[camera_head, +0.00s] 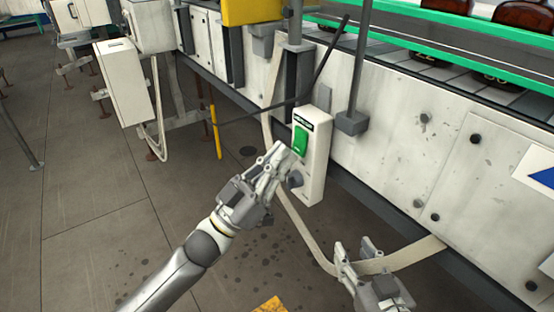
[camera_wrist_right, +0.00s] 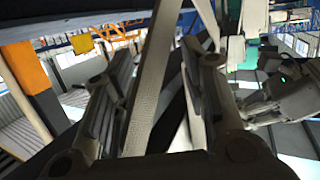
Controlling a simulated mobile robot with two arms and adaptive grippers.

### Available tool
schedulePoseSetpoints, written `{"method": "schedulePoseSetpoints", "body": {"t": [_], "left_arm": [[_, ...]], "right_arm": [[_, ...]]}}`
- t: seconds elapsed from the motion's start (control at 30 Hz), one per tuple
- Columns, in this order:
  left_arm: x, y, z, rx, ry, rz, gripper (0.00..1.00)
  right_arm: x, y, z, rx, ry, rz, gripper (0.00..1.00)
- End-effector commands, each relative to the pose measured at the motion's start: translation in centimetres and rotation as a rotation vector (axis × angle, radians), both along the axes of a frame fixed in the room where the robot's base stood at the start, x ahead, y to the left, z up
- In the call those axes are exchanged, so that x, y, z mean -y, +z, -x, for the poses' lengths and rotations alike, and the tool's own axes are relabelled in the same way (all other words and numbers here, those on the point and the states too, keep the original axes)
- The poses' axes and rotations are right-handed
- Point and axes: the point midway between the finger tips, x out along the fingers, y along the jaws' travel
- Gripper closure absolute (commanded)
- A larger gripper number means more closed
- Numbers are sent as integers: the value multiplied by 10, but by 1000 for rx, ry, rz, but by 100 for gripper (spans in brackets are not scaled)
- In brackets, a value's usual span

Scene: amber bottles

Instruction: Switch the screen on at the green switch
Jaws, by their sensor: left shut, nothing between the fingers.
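The green switch (camera_head: 301,140) is on the front of a white upright control box (camera_head: 317,165), below a dark label. A grey round knob (camera_head: 295,179) is lower on the same box. My left gripper (camera_head: 281,154) is shut and empty, with its fingertips right beside the switch's lower left edge. I cannot tell whether they touch it. My right gripper (camera_head: 355,248) is low, below the box, with its fingers apart. Its fingers also show apart in the right wrist view (camera_wrist_right: 158,75), with a pale strap seen between them. No screen can be made out.
A pale cable (camera_head: 309,240) loops down below the control box and past my right gripper. Dark bars and a post stand close around the box. A conveyor (camera_head: 450,62) with amber bottles (camera_head: 523,15) runs at upper right. The floor at left is largely clear.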

Motion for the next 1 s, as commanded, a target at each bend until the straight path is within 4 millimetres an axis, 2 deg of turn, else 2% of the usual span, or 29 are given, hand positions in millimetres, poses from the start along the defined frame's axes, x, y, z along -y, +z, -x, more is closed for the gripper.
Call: {"method": "schedulePoseSetpoints", "body": {"t": [0.23, 0.47, 0.7, 1.0], "left_arm": [[0, -1, 0, 4, 0, 5, 100], [3, -4, -3, 24, 1, 32, 100], [7, -5, -5, 47, 0, 65, 100], [5, -4, -5, 45, 1, 61, 100]], "right_arm": [[-1, 3, -1, 24, 1, -6, 60], [-8, 39, -7, 220, 15, -57, 60], [-13, 80, -4, 440, 27, -114, 60], [-12, 80, -4, 422, 26, -110, 60]]}}
